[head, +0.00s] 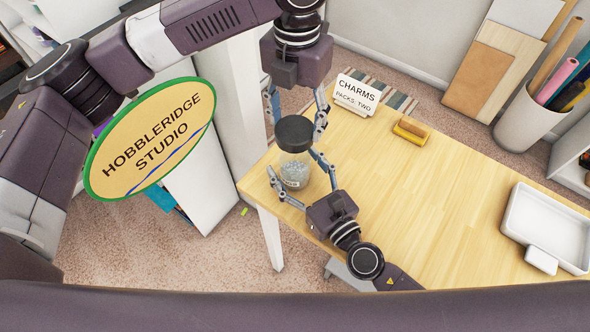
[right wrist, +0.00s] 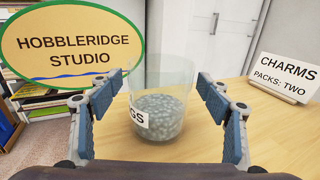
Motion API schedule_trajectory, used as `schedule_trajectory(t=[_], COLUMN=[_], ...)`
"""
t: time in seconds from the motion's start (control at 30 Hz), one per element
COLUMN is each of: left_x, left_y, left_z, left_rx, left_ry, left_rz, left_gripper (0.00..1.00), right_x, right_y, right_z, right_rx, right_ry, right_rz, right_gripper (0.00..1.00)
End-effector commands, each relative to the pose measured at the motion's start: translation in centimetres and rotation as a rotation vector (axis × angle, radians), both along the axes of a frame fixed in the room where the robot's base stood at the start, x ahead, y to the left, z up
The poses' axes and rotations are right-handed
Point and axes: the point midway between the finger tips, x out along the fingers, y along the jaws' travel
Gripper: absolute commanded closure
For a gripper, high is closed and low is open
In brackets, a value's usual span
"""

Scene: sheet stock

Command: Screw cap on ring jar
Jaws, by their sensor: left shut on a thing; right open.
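The ring jar (head: 294,172) is clear, holds many small pale rings and stands upright near the table's left edge. In the right wrist view the jar (right wrist: 165,112) shows an uncapped rim and part of a white label. The dark round cap (head: 294,133) is over the jar's mouth in the head view and hides it; the right wrist view does not show the cap. My left gripper (head: 295,122) comes from above, shut on the cap. My right gripper (head: 292,166) is open, its fingers on either side of the jar, apart from it in its wrist view (right wrist: 160,84).
A white "CHARMS" sign (head: 356,94) and a yellow-brown block (head: 411,131) stand at the table's back. A white tray (head: 510,215) is at the right. An oval studio sign (head: 150,140) is at the left. The table's (head: 440,190) middle is clear.

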Motion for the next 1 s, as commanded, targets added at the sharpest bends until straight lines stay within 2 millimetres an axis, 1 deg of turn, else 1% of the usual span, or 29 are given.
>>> schedule_trajectory(t=[0.17,0.77,0.87,1.0], left_x=[0.0,0.0,0.0,0.0], left_y=[0.0,0.0,0.0,0.0], left_z=[0.0,0.0,-0.1,-1.5], left_rx=[0.000,0.000,0.000,0.000], left_ry=[0.000,0.000,0.001,0.002], left_rz=[0.000,0.000,0.000,0.000], left_gripper=[0.56,0.56,0.56,0.56], right_x=[0.0,0.0,0.0,0.0], right_y=[0.0,0.0,0.0,0.0], right_z=[0.0,0.0,0.0,0.0], right_rx=[0.000,-0.001,-0.001,0.000], right_ry=[0.000,0.001,0.001,0.001], right_rz=[0.000,0.000,0.000,0.000], right_gripper=[0.29,0.94,0.94,0.94])
